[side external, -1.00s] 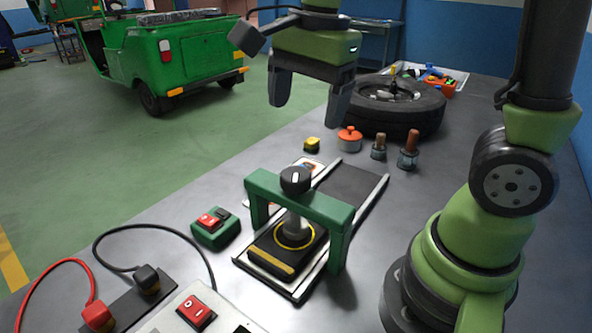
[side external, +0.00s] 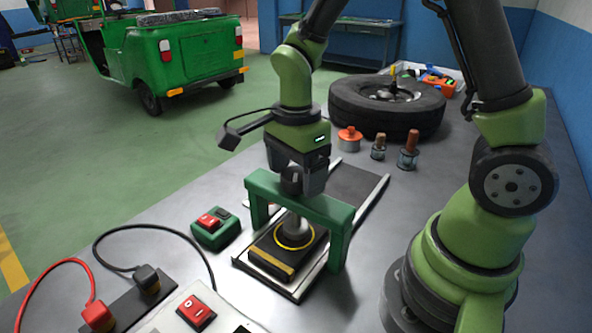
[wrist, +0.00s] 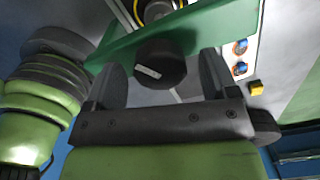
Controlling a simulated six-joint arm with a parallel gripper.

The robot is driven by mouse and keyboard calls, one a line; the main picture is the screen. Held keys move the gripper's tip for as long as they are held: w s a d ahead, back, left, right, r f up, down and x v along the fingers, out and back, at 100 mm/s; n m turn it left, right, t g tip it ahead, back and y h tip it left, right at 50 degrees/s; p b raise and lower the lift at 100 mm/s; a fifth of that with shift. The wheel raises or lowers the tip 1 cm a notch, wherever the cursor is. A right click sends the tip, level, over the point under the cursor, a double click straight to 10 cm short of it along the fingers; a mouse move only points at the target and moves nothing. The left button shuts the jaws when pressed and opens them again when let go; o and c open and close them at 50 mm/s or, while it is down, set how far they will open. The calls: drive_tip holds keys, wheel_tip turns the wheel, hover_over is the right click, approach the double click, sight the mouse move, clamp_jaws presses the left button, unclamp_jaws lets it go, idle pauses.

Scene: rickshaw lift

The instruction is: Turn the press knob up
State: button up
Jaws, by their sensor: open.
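The press knob (wrist: 159,66) is a black round cap with a white mark, on top of the green press frame (side external: 335,216). In the side view the knob (side external: 291,182) is partly covered by my gripper (side external: 295,188). My gripper is open, and its two fingers stand on either side of the knob. In the wrist view my gripper (wrist: 163,82) shows the knob between the fingers, with gaps at both sides. Under the frame, the press stem stands over a black pad (side external: 262,252) with a yellow ring.
A green box with a red switch (side external: 209,221) sits left of the press. A tyre (side external: 388,118), an orange-lidded pot (side external: 350,138) and two wooden-handled tools (side external: 408,150) stand behind it. A red rocker switch (side external: 196,312) and cables are at the front left.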

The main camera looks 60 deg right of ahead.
drive_tip(key=shift+f, duration=0.15)
drive_tip(key=c, duration=0.9)
